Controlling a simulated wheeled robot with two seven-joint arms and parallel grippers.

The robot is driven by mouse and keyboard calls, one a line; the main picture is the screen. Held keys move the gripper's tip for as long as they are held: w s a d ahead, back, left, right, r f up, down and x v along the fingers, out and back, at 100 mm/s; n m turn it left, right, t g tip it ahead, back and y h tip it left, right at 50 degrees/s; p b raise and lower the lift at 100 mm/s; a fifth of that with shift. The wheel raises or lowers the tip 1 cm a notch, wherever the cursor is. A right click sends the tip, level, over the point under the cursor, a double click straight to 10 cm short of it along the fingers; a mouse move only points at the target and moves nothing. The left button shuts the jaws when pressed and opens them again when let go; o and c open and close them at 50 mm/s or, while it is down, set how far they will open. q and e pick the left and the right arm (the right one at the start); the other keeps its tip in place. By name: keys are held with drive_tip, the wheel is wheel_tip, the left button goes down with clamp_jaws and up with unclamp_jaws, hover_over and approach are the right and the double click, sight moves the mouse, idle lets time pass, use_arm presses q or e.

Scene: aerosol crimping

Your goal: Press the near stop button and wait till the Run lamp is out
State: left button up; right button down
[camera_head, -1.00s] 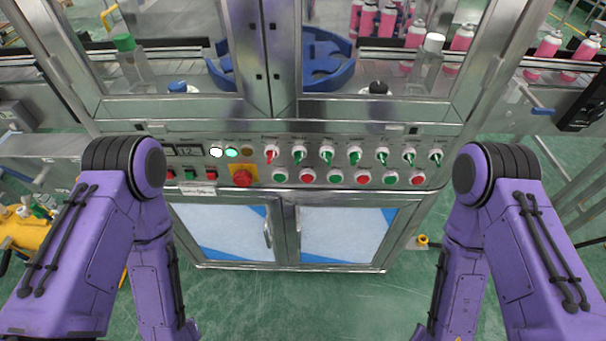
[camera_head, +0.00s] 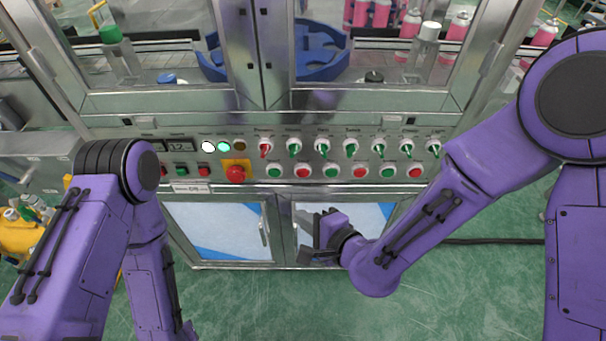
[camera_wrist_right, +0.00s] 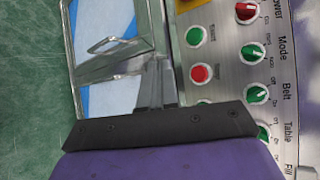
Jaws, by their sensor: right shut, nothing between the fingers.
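The control panel (camera_head: 440,172) has a lower row of alternating green and red buttons. One red stop button (camera_head: 303,172) follows the first green button; it also shows in the right wrist view (camera_wrist_right: 200,75). Two more red buttons (camera_head: 360,172) (camera_head: 416,172) sit farther right. Of the lamps, a white one (camera_head: 208,146) and a green one (camera_head: 224,146) are lit; an amber one (camera_head: 240,146) looks dim. Their labels are unreadable, so I cannot tell which is Run. My right gripper (camera_head: 318,236) is shut and empty, below the row and apart from the buttons. My left gripper is out of view.
A red mushroom button (camera_head: 236,173) on a yellow plate sits left of the row. Several selector knobs (camera_head: 323,149) stick out above the buttons. Cabinet doors with handles (camera_head: 265,229) lie below the panel. Green floor is open in front.

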sight(303, 173)
drive_tip(key=shift+w, duration=0.15)
drive_tip(key=w, duration=0.8)
drive_tip(key=shift+w, duration=0.4)
idle(1.8)
drive_tip(key=shift+w+d, duration=0.1)
drive_tip(key=shift+w, duration=0.2)
